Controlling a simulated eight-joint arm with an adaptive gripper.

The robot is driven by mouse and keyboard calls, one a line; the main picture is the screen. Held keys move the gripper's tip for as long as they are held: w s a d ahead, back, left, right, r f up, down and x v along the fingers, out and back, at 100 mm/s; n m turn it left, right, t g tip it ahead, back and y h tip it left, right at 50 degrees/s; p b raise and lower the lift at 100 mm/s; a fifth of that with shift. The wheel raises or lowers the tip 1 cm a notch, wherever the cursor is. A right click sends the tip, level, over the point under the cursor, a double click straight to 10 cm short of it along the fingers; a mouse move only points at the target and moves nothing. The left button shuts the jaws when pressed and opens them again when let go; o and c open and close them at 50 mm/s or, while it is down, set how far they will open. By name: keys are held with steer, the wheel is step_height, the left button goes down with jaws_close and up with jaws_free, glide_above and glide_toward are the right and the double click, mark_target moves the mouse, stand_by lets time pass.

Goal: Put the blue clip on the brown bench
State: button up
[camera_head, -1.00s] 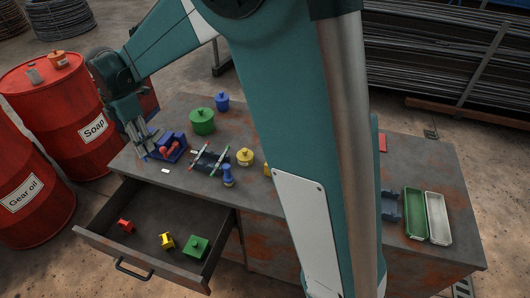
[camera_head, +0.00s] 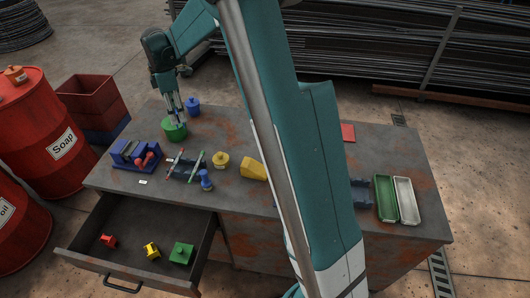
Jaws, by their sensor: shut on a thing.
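My gripper (camera_head: 175,112) points down at the back left of the rust-brown and grey bench (camera_head: 235,130). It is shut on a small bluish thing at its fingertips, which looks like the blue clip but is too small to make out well. The fingertips appear over or in front of the round green pot (camera_head: 174,132); I cannot tell whether they touch it. My arm hides part of the bench's middle.
A blue vise-like block (camera_head: 124,152) with red parts, a rack with pens (camera_head: 184,167), a blue knobbed piece (camera_head: 205,180), a yellow pot (camera_head: 220,161) and a blue pot (camera_head: 193,106) stand nearby. The drawer (camera_head: 135,240) is open. Green and white trays (camera_head: 404,200) lie right.

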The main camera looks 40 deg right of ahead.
steer(key=w+d+m+p, duration=0.2)
steer(key=d+m, duration=0.2)
steer(key=d, duration=1.2)
steer(key=m+p, duration=0.2)
steer(key=m, duration=0.1)
glide_above(243, 127)
steer(key=shift+d+f, duration=0.1)
steer(key=shift+f, duration=2.7)
steer(key=shift+w+f, duration=0.1)
steer(key=shift+f, duration=3)
steer(key=shift+f+b, duration=0.3)
steer(key=shift+f, duration=1.6)
steer(key=shift+f, duration=0.2)
